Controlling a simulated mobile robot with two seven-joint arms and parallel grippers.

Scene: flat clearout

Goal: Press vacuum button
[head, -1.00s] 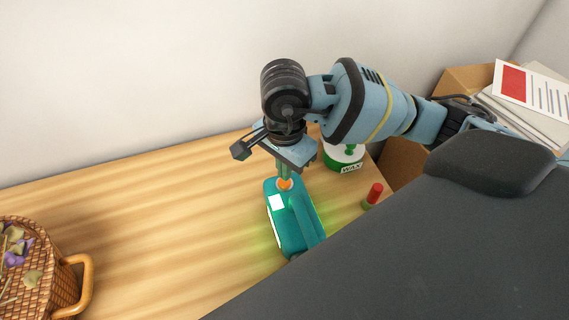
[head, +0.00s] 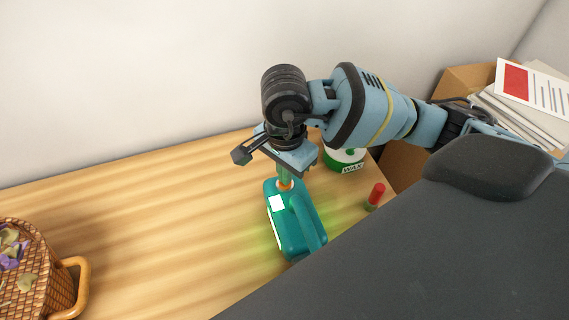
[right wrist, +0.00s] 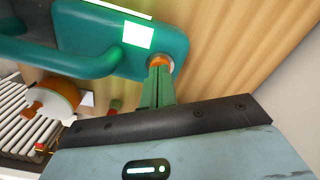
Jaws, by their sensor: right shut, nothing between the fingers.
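The teal handheld vacuum (head: 287,232) lies on the wooden table, with a lit white panel on its top and a green glow along its left side. Its orange button (head: 285,185) is at the far end, and it also shows in the right wrist view (right wrist: 160,63). My right gripper (head: 285,178) points down over that end. Its green fingers (right wrist: 157,82) are shut and empty, with the tips at the orange button. They appear to touch it, partly covering it. My left gripper is not in view.
A white and green wax tin (head: 345,158) stands behind the vacuum to the right. A small red and green tube (head: 375,196) stands near the table's right edge. A wicker basket (head: 62,292) is at the left. Papers (head: 535,100) lie on a cardboard box (head: 465,80). The table's middle is clear.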

